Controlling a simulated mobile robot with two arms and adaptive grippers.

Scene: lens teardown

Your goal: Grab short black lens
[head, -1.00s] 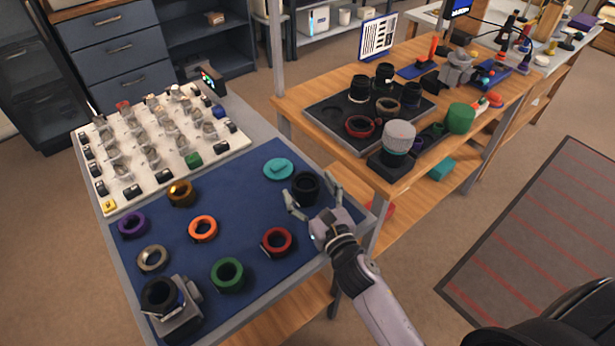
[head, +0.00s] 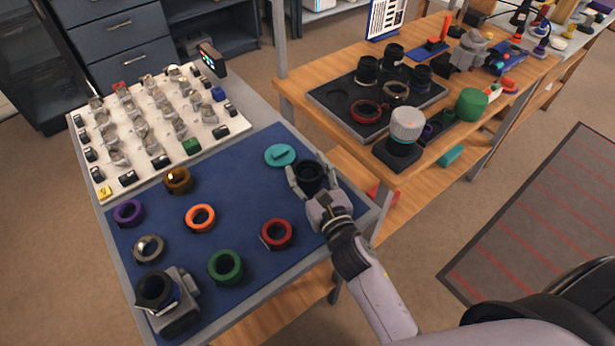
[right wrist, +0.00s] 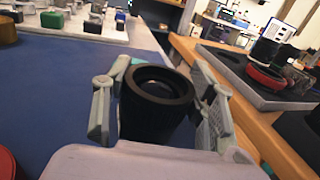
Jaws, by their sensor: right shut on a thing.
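The short black lens (head: 310,175) stands upright near the right edge of the blue mat (head: 240,190). My right gripper (head: 309,178) is shut on it, with one finger on each side of its barrel. In the right wrist view the black lens (right wrist: 157,100) fills the space between the two grey fingers of my right gripper (right wrist: 157,105), its open ring facing up. The lens's lower part is hidden behind the gripper palm. My left gripper is not in view.
A teal cap (head: 280,155) lies just left of the lens. Red (head: 276,232), orange (head: 200,218) and green (head: 226,266) rings lie on the mat. A camera body (head: 170,300) stands front left. A wooden bench (head: 400,185) with a dark lens tray (head: 330,105) is to the right.

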